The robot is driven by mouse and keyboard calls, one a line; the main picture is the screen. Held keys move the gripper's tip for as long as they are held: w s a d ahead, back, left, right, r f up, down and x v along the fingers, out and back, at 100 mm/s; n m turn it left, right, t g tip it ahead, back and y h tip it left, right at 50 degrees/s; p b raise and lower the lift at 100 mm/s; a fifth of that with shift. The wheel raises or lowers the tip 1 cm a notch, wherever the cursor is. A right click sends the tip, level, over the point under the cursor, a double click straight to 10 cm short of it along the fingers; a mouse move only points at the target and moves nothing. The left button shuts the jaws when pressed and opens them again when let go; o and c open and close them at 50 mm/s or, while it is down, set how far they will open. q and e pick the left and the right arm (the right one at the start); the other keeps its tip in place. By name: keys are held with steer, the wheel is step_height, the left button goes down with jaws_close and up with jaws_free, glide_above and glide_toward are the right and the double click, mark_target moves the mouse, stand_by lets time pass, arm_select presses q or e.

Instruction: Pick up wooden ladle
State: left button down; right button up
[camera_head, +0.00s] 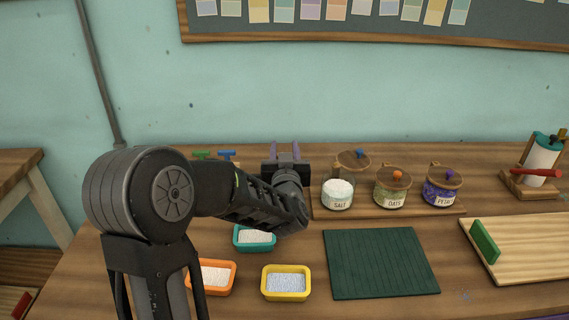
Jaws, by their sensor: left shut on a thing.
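My left gripper (285,153) is at the back of the table, left of the salt jar, with its two fingers pointing away toward the wall. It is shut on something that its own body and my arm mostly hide. By its place this appears to be the wooden ladle, but I cannot make out its bowl or handle. I cannot tell whether it is clear of the table. My right gripper is not in view.
Jars of salt (338,194), oats (391,190) and petals (441,188) stand on a wooden rack close to the right. Teal (254,247), orange (231,279) and yellow (286,296) trays lie in front. A dark green mat (380,264) is bare.

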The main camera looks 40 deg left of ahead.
arm_select(q)
steer(key=shift+r, duration=1.95)
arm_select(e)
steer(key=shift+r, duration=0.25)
